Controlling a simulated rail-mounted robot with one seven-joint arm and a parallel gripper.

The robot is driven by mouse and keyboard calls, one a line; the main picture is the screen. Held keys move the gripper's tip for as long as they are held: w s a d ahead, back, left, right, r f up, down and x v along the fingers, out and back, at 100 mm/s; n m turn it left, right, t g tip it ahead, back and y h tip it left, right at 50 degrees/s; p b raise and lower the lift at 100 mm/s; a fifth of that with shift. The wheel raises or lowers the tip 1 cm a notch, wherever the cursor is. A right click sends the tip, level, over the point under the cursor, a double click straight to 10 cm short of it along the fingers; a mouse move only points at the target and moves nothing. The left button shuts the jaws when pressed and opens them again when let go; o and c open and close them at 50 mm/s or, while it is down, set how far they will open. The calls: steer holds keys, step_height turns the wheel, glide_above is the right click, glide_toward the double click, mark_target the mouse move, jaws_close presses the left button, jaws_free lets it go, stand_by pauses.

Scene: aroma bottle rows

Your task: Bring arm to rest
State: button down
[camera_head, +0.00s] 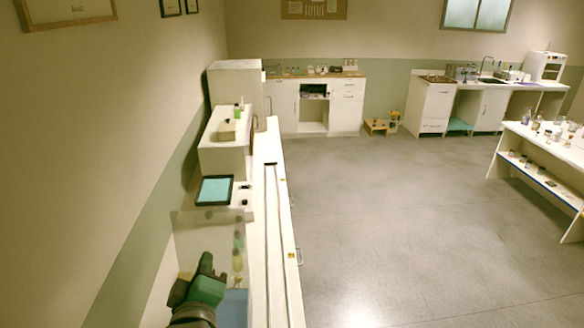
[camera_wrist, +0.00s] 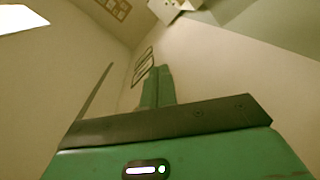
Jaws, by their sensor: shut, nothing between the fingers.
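My gripper (camera_head: 206,262) is green and shows low in the head view, at the left end of the near bench. Its fingers are together with nothing between them. In the wrist view the closed fingers (camera_wrist: 157,86) point up past a dark plate, toward bare wall. My gripper is beside a few small bottles (camera_head: 238,256), apart from them as far as I can tell. These bottles look blurred behind a clear panel, so their details are unclear.
A black-rimmed tray with a light blue surface (camera_head: 214,190) lies beyond my gripper. White stepped cabinets (camera_head: 222,157) stand along the left wall, and a long white rail bench (camera_head: 272,240) runs beside them. A white table (camera_head: 545,150) with glassware is at right. The grey floor (camera_head: 390,220) is clear.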

steer(key=s+d+r+m+t+h+p, duration=0.15)
steer(key=s+d+r+m, duration=0.35)
steer(key=r, duration=0.6)
steer(key=s+d+r+m+t+p, duration=0.1)
steer(key=s+d+r+m+t, duration=0.2)
steer(key=d+r, duration=0.5)
steer(key=s+d+r+m+t, duration=0.2)
steer(key=s+r, duration=0.4)
steer(key=r, duration=0.1)
steer(key=s+d+r+m+t, duration=0.2)
steer(key=s+r+m, duration=0.1)
steer(key=s+r, duration=0.2)
step_height(320, 180, up, 3)
steer(key=shift+s+f+h+p, duration=0.2)
steer(key=shift+s+h+p, duration=0.15)
steer(key=shift+s+p, duration=0.05)
